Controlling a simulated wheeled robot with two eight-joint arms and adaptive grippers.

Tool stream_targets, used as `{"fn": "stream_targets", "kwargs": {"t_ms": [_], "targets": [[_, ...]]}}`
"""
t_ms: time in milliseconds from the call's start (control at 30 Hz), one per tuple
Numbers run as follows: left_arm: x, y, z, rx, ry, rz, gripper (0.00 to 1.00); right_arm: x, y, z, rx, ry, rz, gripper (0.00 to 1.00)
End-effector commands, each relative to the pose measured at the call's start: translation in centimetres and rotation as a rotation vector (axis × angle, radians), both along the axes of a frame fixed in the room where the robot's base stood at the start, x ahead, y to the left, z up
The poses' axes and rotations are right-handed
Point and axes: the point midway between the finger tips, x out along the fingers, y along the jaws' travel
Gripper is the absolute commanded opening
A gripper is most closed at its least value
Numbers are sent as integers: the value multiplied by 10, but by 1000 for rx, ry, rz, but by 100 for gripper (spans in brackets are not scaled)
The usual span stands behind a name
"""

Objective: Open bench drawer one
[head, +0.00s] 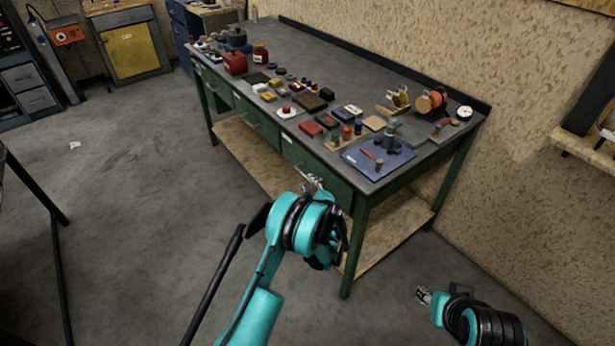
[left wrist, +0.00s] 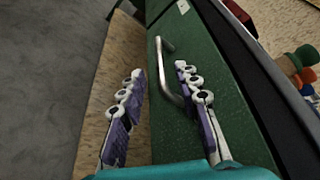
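The workbench (head: 365,75) has a dark grey top and a row of green drawers along its front. The nearest green drawer (head: 300,158) is partly hidden by my left arm and looks shut; its front (left wrist: 168,135) fills the middle of the left wrist view. Its metal bar handle (left wrist: 168,72) shows between my left fingers in that view. My left gripper (head: 313,184) is open and empty, with its fingers (left wrist: 158,72) on either side of the handle, not visibly gripping it. My right gripper (head: 424,296) is low at the right, away from the bench; its finger state is unclear.
Tools, small boxes and a blue mat (head: 362,165) with a dark device crowd the benchtop. A wooden lower shelf (head: 390,240) lies under the bench. The floor (head: 140,220) in front is mostly clear. A dark-legged table stands at the left edge.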

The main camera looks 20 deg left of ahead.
Motion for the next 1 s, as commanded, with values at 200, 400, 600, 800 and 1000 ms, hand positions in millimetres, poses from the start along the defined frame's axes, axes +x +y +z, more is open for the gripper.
{"fn": "stream_targets", "kwargs": {"t_ms": [200,400,600,800,1000], "targets": [[30,21,-11,-1,0,3,32,0,0,-15,0,0,0,40],[50,34,-14,-3,0,2,32,0,0,-22,0,0,0,40],[56,37,-14,-3,0,2,32,0,0,-23,0,0,0,40],[56,37,-14,-3,0,2,22,0,0,-23,0,0,0,40],[55,37,-14,-4,-1,2,0,0,0,-23,0,0,0,40]]}}
